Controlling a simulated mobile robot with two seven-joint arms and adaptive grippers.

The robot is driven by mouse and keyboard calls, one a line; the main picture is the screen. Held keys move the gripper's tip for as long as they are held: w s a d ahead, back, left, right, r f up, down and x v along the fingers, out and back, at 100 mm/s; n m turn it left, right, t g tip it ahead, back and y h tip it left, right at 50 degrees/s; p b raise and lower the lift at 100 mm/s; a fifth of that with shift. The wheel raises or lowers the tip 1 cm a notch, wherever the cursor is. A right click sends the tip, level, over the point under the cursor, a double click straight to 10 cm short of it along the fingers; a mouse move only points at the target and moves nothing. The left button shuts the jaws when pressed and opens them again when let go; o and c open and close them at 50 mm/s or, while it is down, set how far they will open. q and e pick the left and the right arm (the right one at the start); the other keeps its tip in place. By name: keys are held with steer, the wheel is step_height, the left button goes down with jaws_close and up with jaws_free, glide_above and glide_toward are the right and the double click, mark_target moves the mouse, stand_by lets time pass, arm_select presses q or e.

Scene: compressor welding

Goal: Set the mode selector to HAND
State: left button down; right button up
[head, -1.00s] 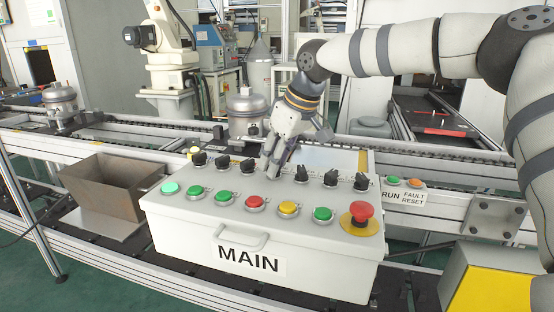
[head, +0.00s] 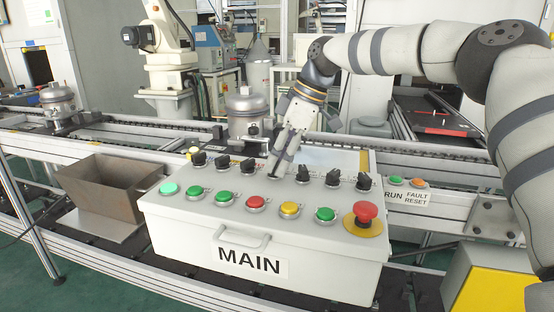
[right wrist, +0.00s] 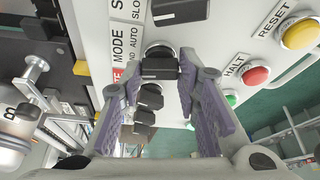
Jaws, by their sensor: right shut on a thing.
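The white control box (head: 262,232) marked MAIN carries a row of black selector knobs above a row of coloured buttons. My right gripper (head: 277,172) reaches down from behind onto the middle of the knob row and hides the knob there. In the right wrist view, my right gripper (right wrist: 162,66) is shut on the black mode selector (right wrist: 160,65), beside the MODE label (right wrist: 124,47). AUTO shows under that label, and HAND is partly covered by a finger. The selector's handle lies about level across that picture; its pointing end is unclear. My left gripper is not in view.
Neighbouring knobs stand close on both sides, one to the left (head: 247,167) and one to the right (head: 303,173). A red mushroom button (head: 364,211) sits at the box's right end. An open metal bin (head: 103,190) is left of the box; conveyor rails run behind.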

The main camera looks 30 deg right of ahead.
steer(key=shift+w+f+n+g+b, duration=0.15)
steer(key=shift+n+g+b, duration=0.25)
steer(key=shift+n, duration=0.7)
steer(key=o, duration=1.2)
steer(key=shift+c, duration=0.2)
steer(key=v, duration=1.2)
steer(key=shift+d, duration=0.25)
